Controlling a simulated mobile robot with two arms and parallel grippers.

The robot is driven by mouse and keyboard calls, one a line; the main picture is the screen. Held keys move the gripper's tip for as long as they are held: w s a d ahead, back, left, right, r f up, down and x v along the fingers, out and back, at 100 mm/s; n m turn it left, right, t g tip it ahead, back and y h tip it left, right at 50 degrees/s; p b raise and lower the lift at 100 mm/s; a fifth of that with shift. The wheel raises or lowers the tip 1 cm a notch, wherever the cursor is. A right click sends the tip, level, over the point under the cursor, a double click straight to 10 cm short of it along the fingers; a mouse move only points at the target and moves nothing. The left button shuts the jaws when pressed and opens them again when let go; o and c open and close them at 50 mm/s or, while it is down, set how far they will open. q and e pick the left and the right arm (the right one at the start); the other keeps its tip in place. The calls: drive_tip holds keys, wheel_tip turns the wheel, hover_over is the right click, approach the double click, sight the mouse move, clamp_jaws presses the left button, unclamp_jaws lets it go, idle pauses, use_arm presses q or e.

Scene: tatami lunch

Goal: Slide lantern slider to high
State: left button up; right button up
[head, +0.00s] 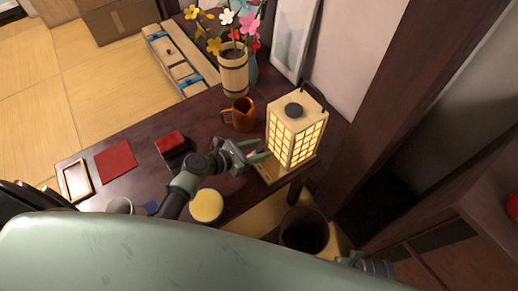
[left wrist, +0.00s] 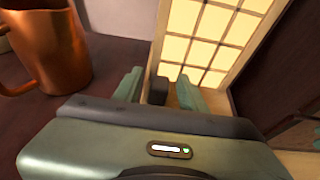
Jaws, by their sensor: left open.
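The lit paper lantern (head: 292,138) with a wooden grid and dark cap stands upright at the right end of the dark table. Its paper panel fills the upper right of the left wrist view (left wrist: 212,42). My left gripper (head: 264,155) is open beside the lantern's lower left, close to its wooden base (head: 268,172). In the left wrist view, a small dark block (left wrist: 158,90), which looks like the slider knob, sits between my two green fingertips. I cannot tell whether either finger touches it. The slider's track and markings are hidden. My right gripper does not show.
A copper mug (head: 240,114) stands just left of the lantern, close to my left gripper. A wooden vase (head: 234,75) with flowers stands behind it. A red box (head: 170,142) and a yellow-topped round object (head: 206,205) lie near my left arm.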

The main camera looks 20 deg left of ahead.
use_arm(q)
clamp_jaws()
idle(1.4)
